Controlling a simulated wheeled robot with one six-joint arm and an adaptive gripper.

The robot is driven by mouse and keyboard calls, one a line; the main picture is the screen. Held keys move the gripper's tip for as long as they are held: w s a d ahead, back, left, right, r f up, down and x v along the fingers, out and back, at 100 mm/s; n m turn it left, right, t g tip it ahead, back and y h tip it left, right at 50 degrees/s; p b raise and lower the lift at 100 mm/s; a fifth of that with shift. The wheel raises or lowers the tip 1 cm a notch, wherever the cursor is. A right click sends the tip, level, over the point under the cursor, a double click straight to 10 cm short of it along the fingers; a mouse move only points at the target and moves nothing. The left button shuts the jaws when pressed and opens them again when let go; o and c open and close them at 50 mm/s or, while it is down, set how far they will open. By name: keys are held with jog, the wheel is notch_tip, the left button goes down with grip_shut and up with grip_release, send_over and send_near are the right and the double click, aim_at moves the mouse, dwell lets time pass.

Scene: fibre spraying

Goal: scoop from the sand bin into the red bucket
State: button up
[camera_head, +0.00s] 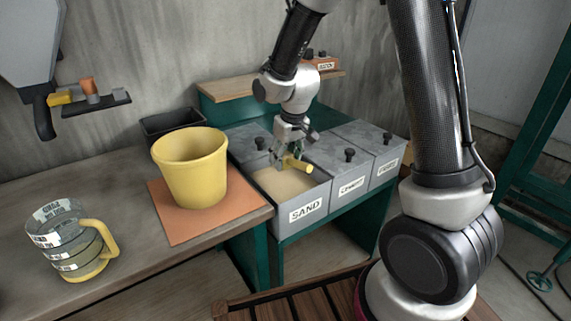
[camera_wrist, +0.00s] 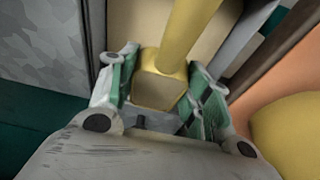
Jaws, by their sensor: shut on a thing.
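The sand bin (camera_head: 312,203), a grey metal box labelled SAND, stands open with tan sand (camera_head: 282,185) inside. My gripper (camera_head: 287,158) is over the sand bin, shut on the yellow handle (camera_head: 299,166) of a tool, likely the scoop. In the wrist view the handle (camera_wrist: 186,38) runs between the green-padded fingers (camera_wrist: 160,100). The tool's working end is not clearly visible, so I cannot tell whether it touches the sand or carries any. No red bucket shows. A yellow bucket (camera_head: 192,178) stands upright on an orange mat (camera_head: 172,222), left of the sand bin.
Lidded grey bins, one labelled CEMENT (camera_head: 348,187), stand right of the sand bin. A clear measuring jug (camera_head: 75,246) with a yellow handle stands at the front left of the table. A black tray (camera_head: 172,122) lies behind the bucket. A wooden shelf (camera_head: 235,89) runs behind the bins.

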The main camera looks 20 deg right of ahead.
jog(key=shift+r+t, duration=0.6)
jog(key=shift+r, duration=1.35)
